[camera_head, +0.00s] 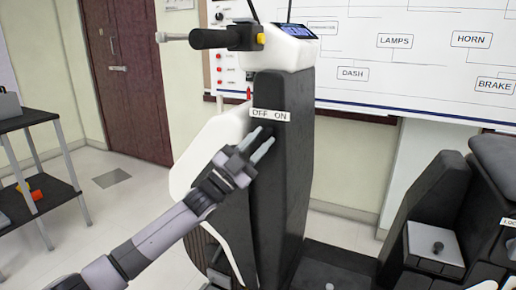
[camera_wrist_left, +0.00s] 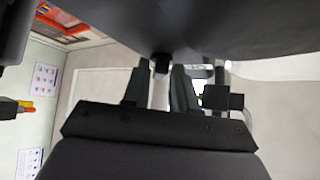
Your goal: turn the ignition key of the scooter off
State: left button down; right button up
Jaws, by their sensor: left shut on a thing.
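The scooter's dark front column (camera_head: 285,160) stands in the middle of the head view, with a white "OFF ON" label (camera_head: 270,115) on it. My left gripper (camera_head: 263,139) reaches up from the lower left to the column just below the label. In the left wrist view, the two fingers (camera_wrist_left: 159,85) sit on either side of a small dark piece (camera_wrist_left: 161,64) under the dark column surface. It appears to be the ignition key, and the gripper is shut on it. The key is too small and hidden in the head view to read its angle. My right gripper is out of view.
The handlebar grip (camera_head: 212,39) and display (camera_head: 298,31) are above the gripper. The scooter's seat section (camera_head: 440,210) is at the right. A wiring board (camera_head: 400,60) stands behind. A dark shelf cart (camera_head: 35,190) is at the left, with clear floor before the door.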

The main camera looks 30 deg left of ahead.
pick_arm(q)
jog(key=n+t+y, duration=0.1)
jog(key=n, duration=0.1)
jog(key=n+t+y, duration=0.1)
jog(key=n+y, duration=0.1)
jog(key=n+t+y, duration=0.1)
jog(key=n+y, duration=0.1)
jog(key=n, duration=0.1)
jog(key=shift+d+f+t, duration=0.15)
jog(key=shift+d+t, duration=0.1)
jog(key=shift+t, duration=0.15)
jog(key=shift+d+n+t+y, duration=0.1)
jog(key=shift+n+t+y, duration=0.15)
jog(key=shift+n+y, duration=1.6)
jog(key=shift+d+n+t+y, duration=0.1)
jog(key=shift+n+t+y, duration=0.15)
jog(key=shift+n+y, duration=2)
jog(key=shift+n, duration=0.1)
jog(key=c, duration=1.1)
grip_release()
jog(key=v, duration=0.7)
